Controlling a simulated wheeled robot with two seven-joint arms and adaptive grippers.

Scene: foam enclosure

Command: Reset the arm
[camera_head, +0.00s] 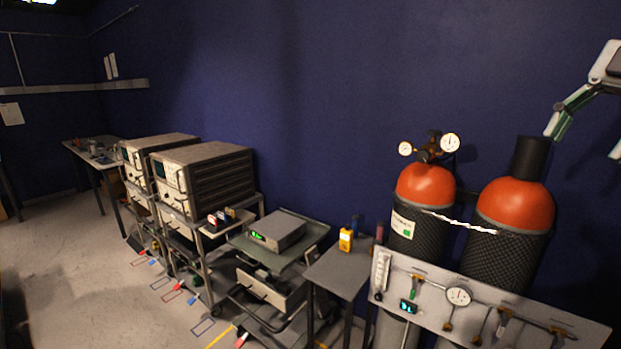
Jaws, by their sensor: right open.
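My right gripper (583,142) is at the upper right edge of the head view, partly cut off by the frame. Its green and white fingers are spread apart and nothing shows between them. It is raised in front of the blue wall, above and to the right of the black-capped gas cylinder (515,205). The gap in depth between them is hard to tell. My left gripper is not in view.
A second orange-topped cylinder (426,186) with gauges stands beside the first. A gauge panel (480,310) stands in front. A small table (335,272) holds a yellow meter (346,240). Instrument carts (205,180) line the wall. The left floor (80,270) is clear.

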